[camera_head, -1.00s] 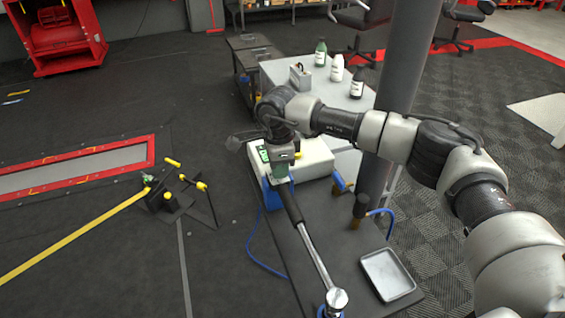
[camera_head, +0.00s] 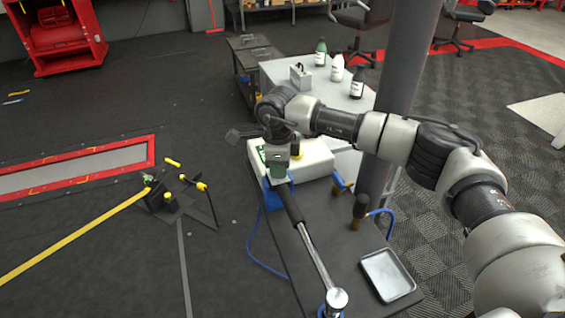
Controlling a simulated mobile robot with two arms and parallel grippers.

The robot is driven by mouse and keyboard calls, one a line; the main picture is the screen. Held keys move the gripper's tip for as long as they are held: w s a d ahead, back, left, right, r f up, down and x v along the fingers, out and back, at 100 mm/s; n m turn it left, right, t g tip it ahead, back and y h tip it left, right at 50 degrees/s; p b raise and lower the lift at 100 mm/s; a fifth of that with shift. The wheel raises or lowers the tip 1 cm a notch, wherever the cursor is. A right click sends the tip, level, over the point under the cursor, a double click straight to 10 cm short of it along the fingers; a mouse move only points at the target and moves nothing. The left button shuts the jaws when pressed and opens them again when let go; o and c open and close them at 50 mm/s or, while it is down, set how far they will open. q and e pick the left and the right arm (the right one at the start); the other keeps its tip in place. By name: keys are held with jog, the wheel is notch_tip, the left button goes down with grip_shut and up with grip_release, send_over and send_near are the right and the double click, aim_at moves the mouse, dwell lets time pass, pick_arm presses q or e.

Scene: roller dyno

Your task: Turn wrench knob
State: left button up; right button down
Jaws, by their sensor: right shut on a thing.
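A torque wrench (camera_head: 313,250) with a black handle and a chrome shaft lies along the dark bench, its round chrome head near the bottom edge. My right gripper (camera_head: 278,178) points down at the far end of the handle and is shut there on the wrench knob. The knob itself is mostly hidden by the gripper, so its angle cannot be told. A blue holder (camera_head: 270,194) stands around the handle end. My left gripper is not in view.
A white box (camera_head: 313,160) stands just behind the gripper. A metal tray (camera_head: 387,275) and a brown-handled tool (camera_head: 359,209) are to the right on the bench (camera_head: 335,228). A grey pillar (camera_head: 400,75) rises behind my right arm. Bottles stand on a table behind.

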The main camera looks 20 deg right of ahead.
jog(key=c, duration=1)
grip_release()
jog(key=shift+r, duration=0.1)
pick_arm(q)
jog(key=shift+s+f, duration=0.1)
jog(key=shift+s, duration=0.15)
pick_arm(e)
notch_tip(320, 180, up, 11)
jog(key=shift+f, duration=0.1)
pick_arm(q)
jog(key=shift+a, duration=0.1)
